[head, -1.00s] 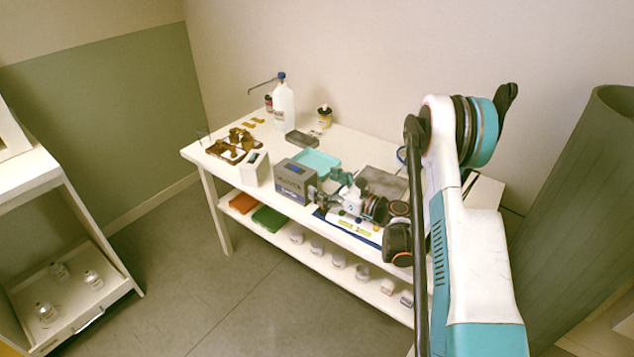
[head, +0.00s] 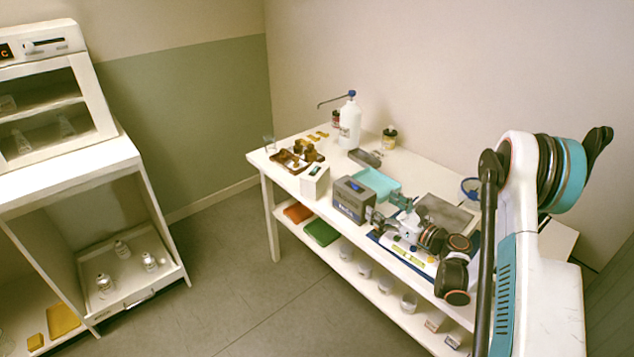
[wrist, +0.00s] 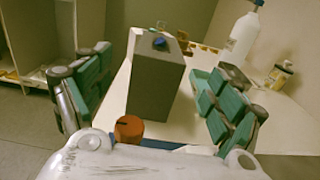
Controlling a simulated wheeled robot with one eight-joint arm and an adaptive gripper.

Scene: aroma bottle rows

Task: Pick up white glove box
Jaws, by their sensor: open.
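A white box (head: 315,182) with a dark opening in its top stands near the table's front left edge in the head view; I take it as the glove box. It stands just left of a grey device (head: 353,199). My gripper (head: 389,209) is to the right of the grey device, at the far side of it from the white box. In the wrist view my gripper (wrist: 152,62) is open, with teal fingers apart. The grey device (wrist: 155,85) is ahead between them, and the white box is mostly hidden behind it.
A teal tray (head: 377,183), a white bottle (head: 350,122) and a brown rack (head: 297,156) share the white table (head: 272,170). An orange knob (wrist: 129,129) is close below my gripper. A white cabinet (head: 75,190) stands left, with open floor between.

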